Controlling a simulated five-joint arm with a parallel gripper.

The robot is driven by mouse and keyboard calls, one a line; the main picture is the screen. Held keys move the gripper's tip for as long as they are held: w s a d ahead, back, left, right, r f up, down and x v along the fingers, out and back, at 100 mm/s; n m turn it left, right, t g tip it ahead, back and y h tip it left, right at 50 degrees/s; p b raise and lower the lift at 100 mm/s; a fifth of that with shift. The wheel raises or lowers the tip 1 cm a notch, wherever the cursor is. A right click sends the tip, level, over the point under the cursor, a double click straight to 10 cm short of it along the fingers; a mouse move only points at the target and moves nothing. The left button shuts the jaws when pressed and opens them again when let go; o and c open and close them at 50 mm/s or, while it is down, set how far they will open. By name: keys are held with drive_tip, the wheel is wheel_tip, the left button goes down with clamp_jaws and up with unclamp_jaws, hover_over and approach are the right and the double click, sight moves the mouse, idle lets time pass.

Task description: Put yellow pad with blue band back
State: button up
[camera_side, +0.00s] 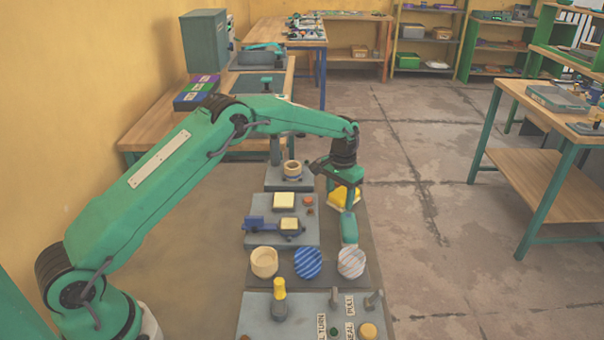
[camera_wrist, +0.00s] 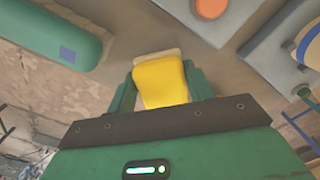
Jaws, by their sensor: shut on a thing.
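My gripper (camera_side: 342,182) is shut on a yellow pad (camera_side: 345,198) and holds it at the right edge of the dark work surface, beyond a green cylinder. In the wrist view the yellow pad (camera_wrist: 162,82) sits between the two green fingers, with a pale edge showing past its far end. No blue band shows on it in either view; the fingers may cover it. A grey board (camera_side: 255,208) left of the gripper carries a pale yellow square (camera_side: 284,200), a blue slide (camera_side: 255,223) with a second pale yellow block (camera_side: 289,224), and an orange button (camera_side: 308,201).
The green cylinder (camera_side: 349,229) is close to the gripper. A press with a tan ring (camera_side: 291,169) stands behind the board. In front are a cream bowl (camera_side: 264,262), a blue striped disc (camera_side: 308,262), a pale striped disc (camera_side: 351,262) and a control panel (camera_side: 300,315).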

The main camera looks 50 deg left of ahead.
sight(340, 194)
drive_tip(key=shift+f, duration=0.45)
drive_tip(key=shift+f, duration=0.1)
drive_tip(key=o, duration=0.9)
wheel_tip(340, 194, up, 12)
drive_tip(key=shift+r, duration=0.15)
idle(0.6)
